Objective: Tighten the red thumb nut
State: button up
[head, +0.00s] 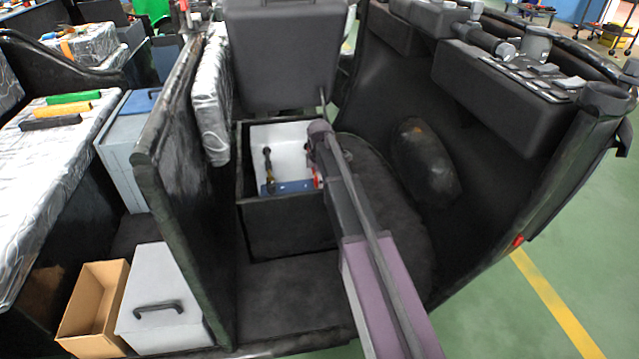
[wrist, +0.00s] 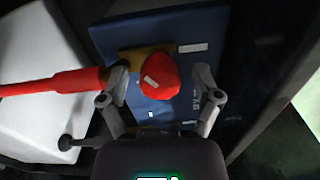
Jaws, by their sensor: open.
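The red thumb nut (wrist: 160,76) shows in the wrist view as a round red knob with a pale mark on it. It sits over a brass-coloured piece (wrist: 133,60) on a blue block (wrist: 205,30). My gripper (wrist: 164,82) is open, with one finger on each side of the nut and a visible gap at the right finger. Whether the left finger touches the nut is unclear. In the head view my arm hides the nut and my gripper; the blue block (head: 290,187) shows low in the white-lined box.
A red cable or rod (wrist: 50,84) runs in from the left beside the nut. The white liner (wrist: 40,60) lies left of the block. The open black box (head: 290,215) has walls around the block, and a raised dark seat or lid (head: 283,55) stands behind it.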

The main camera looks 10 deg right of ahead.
jog(key=shift+c, duration=0.2)
grip_shut()
jog(key=shift+a+m, duration=0.1)
jog(key=shift+m, duration=0.3)
jog(key=m, duration=1.7)
jog(key=shift+m, duration=0.4)
jog(key=m, duration=0.6)
jog(key=shift+w, duration=0.1)
